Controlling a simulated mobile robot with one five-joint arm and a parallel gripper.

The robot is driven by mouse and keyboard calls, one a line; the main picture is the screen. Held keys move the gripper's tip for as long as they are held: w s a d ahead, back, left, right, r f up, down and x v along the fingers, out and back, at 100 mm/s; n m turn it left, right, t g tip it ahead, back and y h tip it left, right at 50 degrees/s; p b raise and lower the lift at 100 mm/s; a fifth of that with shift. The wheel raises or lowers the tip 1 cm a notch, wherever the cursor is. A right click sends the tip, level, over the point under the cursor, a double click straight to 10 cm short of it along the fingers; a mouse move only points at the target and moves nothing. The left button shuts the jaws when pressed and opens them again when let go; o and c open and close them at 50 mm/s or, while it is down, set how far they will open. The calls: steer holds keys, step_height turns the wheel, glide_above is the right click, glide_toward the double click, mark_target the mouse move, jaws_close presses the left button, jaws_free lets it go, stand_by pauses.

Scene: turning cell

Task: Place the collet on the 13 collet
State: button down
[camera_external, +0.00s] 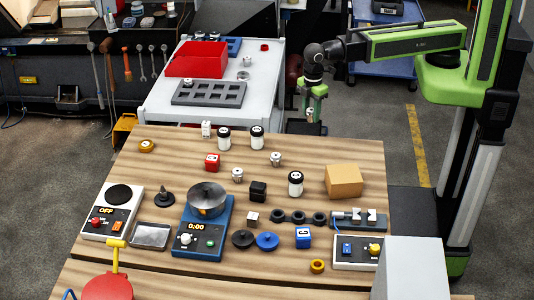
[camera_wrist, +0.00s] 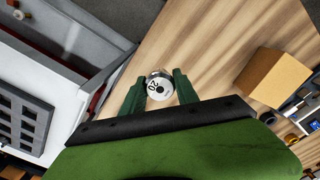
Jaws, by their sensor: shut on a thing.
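My gripper (camera_external: 310,114) is just beyond the wooden table's back edge, right of the white bench. In the wrist view my gripper (camera_wrist: 158,92) is shut on a silver-white collet (camera_wrist: 160,88), one green finger on each side. Its face bears a dark number that looks like 20. Two small silver-white collets stand on the wooden table, one at the middle (camera_external: 237,175) and one further back right (camera_external: 275,160). Two similar pieces are on the white bench, one near the tray (camera_external: 243,75) and one behind it (camera_external: 247,61). Their numbers are too small to read, so I cannot tell which is 13.
The white bench (camera_external: 270,90) carries a red bin (camera_external: 197,58) and a grey slotted tray (camera_external: 209,93). White jars with black lids, a cardboard box (camera_external: 344,181) and a blue scale (camera_external: 203,240) stand on the wooden table (camera_external: 330,150). Its back right area is clear.

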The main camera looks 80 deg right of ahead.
steer(key=w+a+r+p, duration=0.2)
steer(key=w, duration=0.4)
steer(key=b, duration=0.4)
glide_above(276, 155)
steer(key=shift+m, duration=0.4)
step_height(276, 155, down, 4)
steer(key=shift+d+f, duration=0.1)
steer(key=shift+a, duration=0.25)
step_height(276, 155, down, 4)
steer(key=b, duration=0.4)
steer(key=shift+f+b, duration=0.2)
steer(key=shift+b, duration=0.1)
steer(key=shift+d+r, duration=0.1)
steer(key=shift+r, duration=0.15)
steer(key=shift+f, duration=0.2)
steer(key=c, duration=0.9)
jaws_free()
